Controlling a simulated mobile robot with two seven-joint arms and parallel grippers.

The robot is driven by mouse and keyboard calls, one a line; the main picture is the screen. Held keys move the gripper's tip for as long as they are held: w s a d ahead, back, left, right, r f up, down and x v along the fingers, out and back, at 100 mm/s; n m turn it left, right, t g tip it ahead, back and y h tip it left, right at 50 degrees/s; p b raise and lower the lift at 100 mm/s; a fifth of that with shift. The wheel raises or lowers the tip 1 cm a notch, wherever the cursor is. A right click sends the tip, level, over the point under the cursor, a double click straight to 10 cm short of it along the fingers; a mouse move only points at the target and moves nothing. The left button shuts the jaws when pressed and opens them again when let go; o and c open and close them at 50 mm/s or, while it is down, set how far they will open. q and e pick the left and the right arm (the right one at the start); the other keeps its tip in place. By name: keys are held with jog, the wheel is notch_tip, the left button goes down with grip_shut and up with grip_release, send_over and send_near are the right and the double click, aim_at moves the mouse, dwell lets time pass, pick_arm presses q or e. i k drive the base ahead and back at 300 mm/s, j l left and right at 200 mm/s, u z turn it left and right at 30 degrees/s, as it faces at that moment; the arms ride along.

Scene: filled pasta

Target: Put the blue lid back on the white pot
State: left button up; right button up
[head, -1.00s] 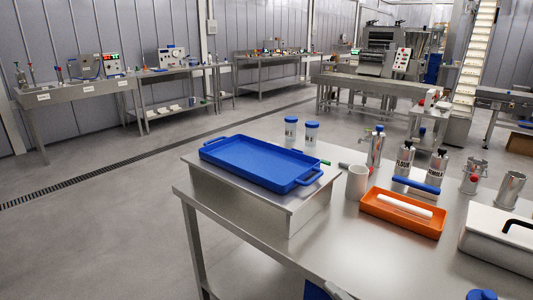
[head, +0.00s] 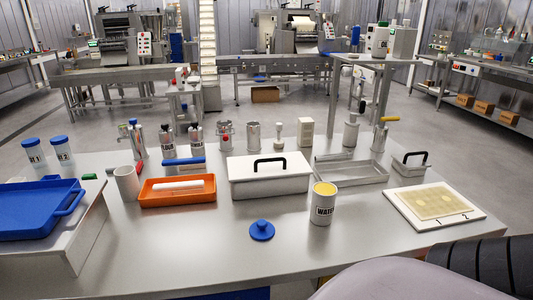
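The blue lid (head: 262,231) lies flat on the steel table near its front edge, with its round knob up. The white pot (head: 321,207) stands upright to the right of the lid and a little farther back, apart from it. The pot has a dark printed label, partly readable as "WATE", and its open top shows yellow inside. Neither of my grippers shows in the head view. A pale rounded part and a dark ribbed part at the lower right look like my own arm.
Behind the lid stand an orange tray (head: 152,201) and a white box with a black handle (head: 242,187). A blue tray (head: 32,224) sits on a raised steel stand at left. A white board (head: 465,222) lies at right. The table around the lid is clear.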

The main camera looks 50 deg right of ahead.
aim_at(324, 192)
jog(key=z, duration=1.95)
